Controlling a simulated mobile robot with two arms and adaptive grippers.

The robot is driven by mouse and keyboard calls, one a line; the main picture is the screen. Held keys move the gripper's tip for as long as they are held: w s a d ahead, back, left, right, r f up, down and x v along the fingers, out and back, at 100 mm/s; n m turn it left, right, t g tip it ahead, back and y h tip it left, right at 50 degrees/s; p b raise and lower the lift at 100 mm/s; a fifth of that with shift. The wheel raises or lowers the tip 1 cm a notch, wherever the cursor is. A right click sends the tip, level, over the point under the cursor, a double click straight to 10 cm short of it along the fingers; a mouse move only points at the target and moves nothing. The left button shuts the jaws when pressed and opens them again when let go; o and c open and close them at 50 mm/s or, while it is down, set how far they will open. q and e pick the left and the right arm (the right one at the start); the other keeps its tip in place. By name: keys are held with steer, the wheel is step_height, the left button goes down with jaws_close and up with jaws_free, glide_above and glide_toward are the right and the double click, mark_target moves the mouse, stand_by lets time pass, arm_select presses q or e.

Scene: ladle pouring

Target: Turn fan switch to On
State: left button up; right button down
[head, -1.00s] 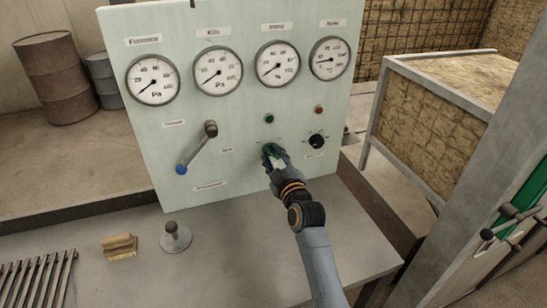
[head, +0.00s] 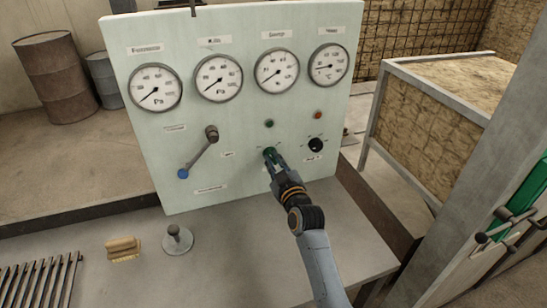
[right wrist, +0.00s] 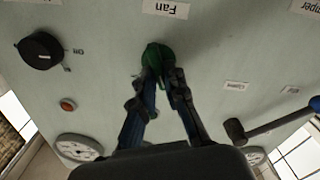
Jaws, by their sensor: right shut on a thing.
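The fan switch (right wrist: 155,58) is a green knob on the pale panel, under the label "Fan" (right wrist: 165,9) in the right wrist view, which sees the panel upside down. In the head view the switch (head: 269,153) is mostly covered by my gripper. My right gripper (head: 271,160) reaches the panel from the front. In the right wrist view both fingers of the gripper (right wrist: 159,75) are closed on the sides of the green knob. I cannot tell the knob's exact pointing direction. My left gripper is not in view.
A black knob (head: 316,145) sits to the right of the switch, with red (head: 318,115) and green (head: 269,124) buttons above. A lever (head: 198,158) with a blue end is to the left. A brush (head: 123,248) and a round-based stand (head: 177,240) are on the grey table.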

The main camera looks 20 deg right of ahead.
steer(key=m+p, duration=0.1)
steer(key=m, duration=0.2)
steer(key=shift+d+r+m, duration=0.1)
steer(key=shift+m, duration=0.3)
steer(key=m+p, duration=0.1)
steer(key=m, duration=0.2)
steer(key=shift+d+m+p, duration=0.1)
steer(key=shift+m+p, duration=0.2)
steer(key=shift+p, duration=0.05)
steer(key=shift+d+f+m+p, duration=0.1)
steer(key=shift+m+p, duration=0.2)
steer(key=shift+m, duration=1.25)
steer(key=shift+d+f+m+p, duration=0.1)
steer(key=shift+m+p, duration=0.15)
steer(key=shift+m, duration=1.3)
steer(key=c, duration=1.4)
jaws_free()
steer(key=s, duration=1.2)
steer(key=shift+d, duration=0.15)
